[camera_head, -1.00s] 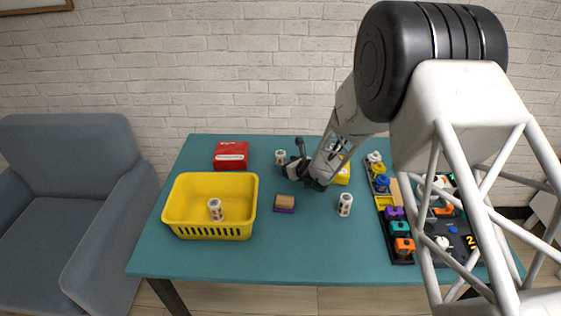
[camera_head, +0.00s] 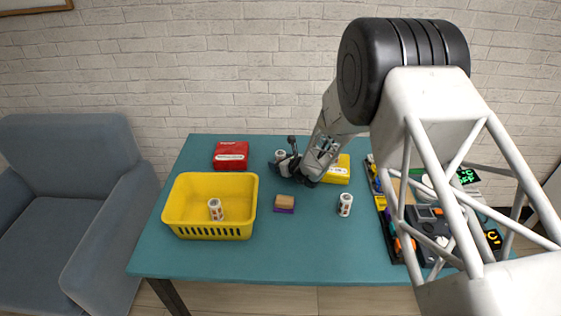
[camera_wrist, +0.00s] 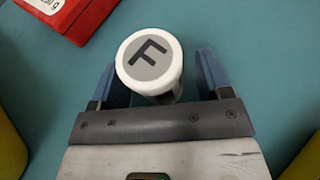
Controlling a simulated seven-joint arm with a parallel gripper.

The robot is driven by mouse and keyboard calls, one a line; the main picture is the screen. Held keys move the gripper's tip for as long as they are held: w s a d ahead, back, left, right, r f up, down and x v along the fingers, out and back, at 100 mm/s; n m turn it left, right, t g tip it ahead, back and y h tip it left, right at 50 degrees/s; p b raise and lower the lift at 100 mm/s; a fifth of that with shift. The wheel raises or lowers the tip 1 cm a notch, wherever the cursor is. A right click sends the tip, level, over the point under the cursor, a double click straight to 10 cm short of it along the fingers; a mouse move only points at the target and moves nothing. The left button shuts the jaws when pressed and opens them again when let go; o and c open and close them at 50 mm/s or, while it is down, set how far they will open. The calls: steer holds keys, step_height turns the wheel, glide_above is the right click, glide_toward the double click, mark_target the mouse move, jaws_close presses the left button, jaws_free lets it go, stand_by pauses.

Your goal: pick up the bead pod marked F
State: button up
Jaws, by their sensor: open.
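The bead pod marked F (camera_wrist: 149,62) is a white cylinder with a grey top bearing a black F. It stands upright on the teal table, between the two blue fingers of my gripper (camera_wrist: 155,80) in the wrist view. The fingers are open, with a gap on each side of the pod, the right gap looking wider. In the head view the pod (camera_head: 280,156) shows behind my gripper (camera_head: 285,168), its lower part partly hidden. Two similar pods show in the head view: one (camera_head: 216,209) in the yellow basket (camera_head: 210,232), one (camera_head: 345,205) on the table.
A red box (camera_head: 231,155) lies left of the pod, and a yellow box (camera_head: 337,170) lies right of my gripper. A brown and purple block (camera_head: 285,203) sits nearer the front. A black tray of coloured parts is at the right, partly hidden by my arm. The front table is clear.

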steer(key=shift+w+a+f, duration=0.1)
steer(key=shift+w+a, duration=0.05)
stand_by(0.5)
steer(key=c, duration=1)
